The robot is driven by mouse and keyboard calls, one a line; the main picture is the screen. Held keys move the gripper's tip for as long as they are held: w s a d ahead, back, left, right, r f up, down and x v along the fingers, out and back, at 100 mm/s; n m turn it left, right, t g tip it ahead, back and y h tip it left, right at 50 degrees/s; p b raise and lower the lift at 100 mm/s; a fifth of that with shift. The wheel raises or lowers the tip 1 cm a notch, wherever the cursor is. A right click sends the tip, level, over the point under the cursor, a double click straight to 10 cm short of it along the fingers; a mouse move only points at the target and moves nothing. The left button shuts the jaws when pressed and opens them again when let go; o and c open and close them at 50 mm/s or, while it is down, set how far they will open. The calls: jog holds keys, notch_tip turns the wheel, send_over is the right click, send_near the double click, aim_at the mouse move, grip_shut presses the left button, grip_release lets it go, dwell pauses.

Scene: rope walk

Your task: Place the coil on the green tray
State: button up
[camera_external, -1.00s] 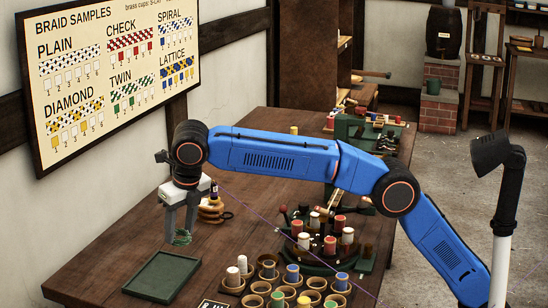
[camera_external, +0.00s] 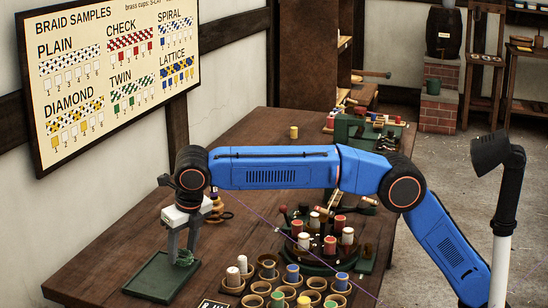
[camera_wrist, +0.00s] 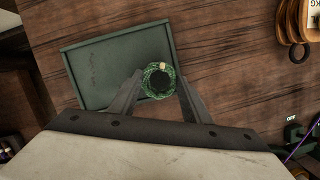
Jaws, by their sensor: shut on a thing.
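The coil is a small green rope ring with a pale tie. In the external view the coil (camera_external: 184,258) is between the fingertips of my gripper (camera_external: 181,254), at the right side of the green tray (camera_external: 150,280). In the wrist view the coil (camera_wrist: 159,80) lies between the two fingers of my gripper (camera_wrist: 158,88), shut on it. The green tray (camera_wrist: 105,62) is flat, rimmed and bare. The coil overlaps the tray's right edge in the wrist view. I cannot tell whether the coil touches the tray.
Wooden cups (camera_external: 287,290) with coloured contents stand right of the tray. White spools (camera_external: 233,276) stand nearer to it. A braiding machine with bobbins (camera_external: 330,240) stands farther right. Bare table lies left of the tray.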

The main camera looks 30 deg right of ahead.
jog(key=shift+f, duration=0.4)
jog(key=o, duration=1)
jog(key=v, duration=1.3)
jog(key=shift+w+r, duration=0.1)
